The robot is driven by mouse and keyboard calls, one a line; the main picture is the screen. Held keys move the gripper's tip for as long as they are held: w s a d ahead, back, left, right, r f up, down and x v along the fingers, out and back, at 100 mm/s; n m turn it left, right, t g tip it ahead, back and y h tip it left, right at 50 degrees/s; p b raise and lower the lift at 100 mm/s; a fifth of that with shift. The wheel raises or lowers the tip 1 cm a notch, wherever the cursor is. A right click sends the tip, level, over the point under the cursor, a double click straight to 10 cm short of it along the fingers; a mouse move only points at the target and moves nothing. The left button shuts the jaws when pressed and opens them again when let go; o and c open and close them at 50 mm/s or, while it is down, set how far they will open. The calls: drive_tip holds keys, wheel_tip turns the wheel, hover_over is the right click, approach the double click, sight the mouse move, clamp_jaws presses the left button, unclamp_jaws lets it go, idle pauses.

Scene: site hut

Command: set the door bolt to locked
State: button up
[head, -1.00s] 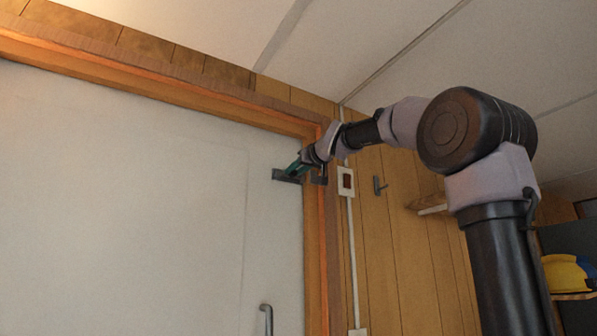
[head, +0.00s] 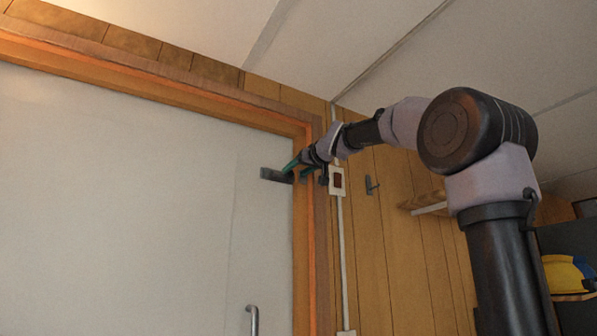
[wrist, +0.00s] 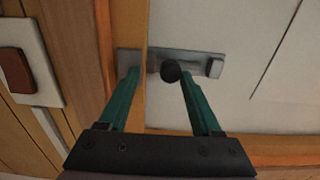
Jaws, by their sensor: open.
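The grey metal door bolt (wrist: 207,63) is fixed near the top of the white door, at its edge by the wooden frame. Its round dark knob (wrist: 172,71) shows in the wrist view. A grey piece (wrist: 128,62) in line with it is on the frame side. My gripper (wrist: 159,76) is open, with its two green fingers reaching to either side of the knob, the right one closer to it. I cannot tell if they touch it. In the head view my gripper (head: 294,165) is at the bolt (head: 275,175) and hides its right part. Whether the bar enters the frame piece is unclear.
A wall switch (head: 336,181) sits right of the door frame (head: 308,230), close to my wrist. A hook (head: 371,185) and a small shelf (head: 425,203) are farther right. A door handle (head: 254,319) is below. A yellow helmet (head: 568,275) is at the right edge.

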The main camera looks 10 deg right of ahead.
drive_tip(key=shift+w+a, duration=0.3)
drive_tip(key=shift+a, duration=0.05)
drive_tip(key=v, duration=1.1)
drive_tip(key=shift+w+d, duration=0.1)
drive_tip(key=shift+d, duration=0.05)
drive_tip(key=s+f+m+g+h, duration=0.1)
drive_tip(key=s+f, duration=0.5)
drive_tip(key=f, duration=1)
drive_tip(key=s+d+f+m+g+h, duration=0.1)
drive_tip(key=s+f+m+g, duration=0.3)
drive_tip(key=f, duration=1.1)
drive_tip(key=s+f+m+g+h, duration=0.1)
drive_tip(key=s+f+m+g, duration=0.1)
drive_tip(key=s+f+g, duration=0.3)
drive_tip(key=s+f, duration=0.4)
drive_tip(key=f, duration=0.7)
drive_tip(key=shift+d+f+m+h, duration=0.25)
drive_tip(key=shift+f+m+h, duration=0.05)
drive_tip(key=shift+m, duration=0.1)
